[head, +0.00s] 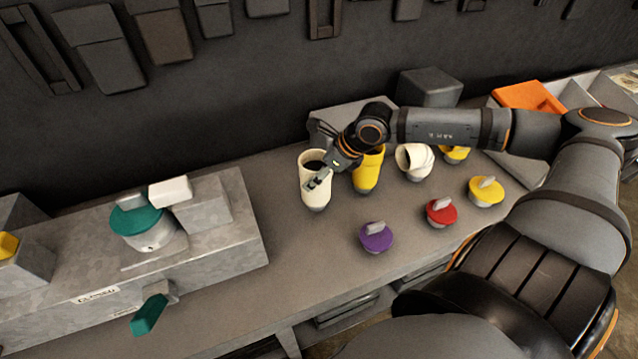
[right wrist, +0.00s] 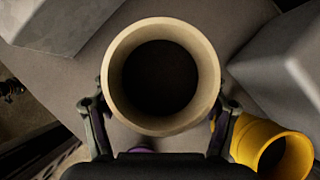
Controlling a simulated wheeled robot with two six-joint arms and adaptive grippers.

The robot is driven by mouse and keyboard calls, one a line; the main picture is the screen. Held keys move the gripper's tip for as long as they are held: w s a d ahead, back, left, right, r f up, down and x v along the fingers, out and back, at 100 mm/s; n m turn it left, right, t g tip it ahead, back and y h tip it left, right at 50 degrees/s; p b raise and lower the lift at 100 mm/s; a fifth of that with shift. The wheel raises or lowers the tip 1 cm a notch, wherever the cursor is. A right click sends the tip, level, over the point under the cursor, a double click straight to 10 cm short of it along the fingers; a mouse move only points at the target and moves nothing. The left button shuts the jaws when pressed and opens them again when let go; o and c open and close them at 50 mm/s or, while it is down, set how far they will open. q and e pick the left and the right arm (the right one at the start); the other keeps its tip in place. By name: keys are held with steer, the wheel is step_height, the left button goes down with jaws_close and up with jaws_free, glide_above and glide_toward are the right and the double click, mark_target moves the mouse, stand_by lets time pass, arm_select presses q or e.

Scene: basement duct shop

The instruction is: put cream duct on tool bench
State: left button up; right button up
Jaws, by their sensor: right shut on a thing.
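The cream duct (head: 312,190) is an upright, open-topped tube in the middle of the head view. My right gripper (head: 320,176) is shut on it near its top. In the right wrist view the duct's round rim (right wrist: 211,80) shows from above, with a finger of the right gripper (right wrist: 160,117) on each side. The duct's lower end is over the grey bench (head: 330,285); I cannot tell whether it touches the surface. My left gripper does not show.
A yellow duct (head: 368,172) stands close to the right of the cream one. A white elbow (head: 413,162) is further right. Purple (head: 376,237), red (head: 441,212) and yellow (head: 486,191) capped pieces sit in front. A grey metal block (head: 236,225) with a teal-topped valve (head: 137,219) stands left.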

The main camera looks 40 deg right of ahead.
steer(key=f+b, duration=0.4)
steer(key=shift+d+f, duration=0.1)
steer(key=shift+d, duration=0.25)
steer(key=shift+w+r, duration=0.2)
steer(key=shift+s+f, duration=0.1)
steer(key=shift+f, duration=0.05)
steer(key=o, duration=1.3)
steer(key=shift+c, duration=0.2)
steer(key=o, duration=0.5)
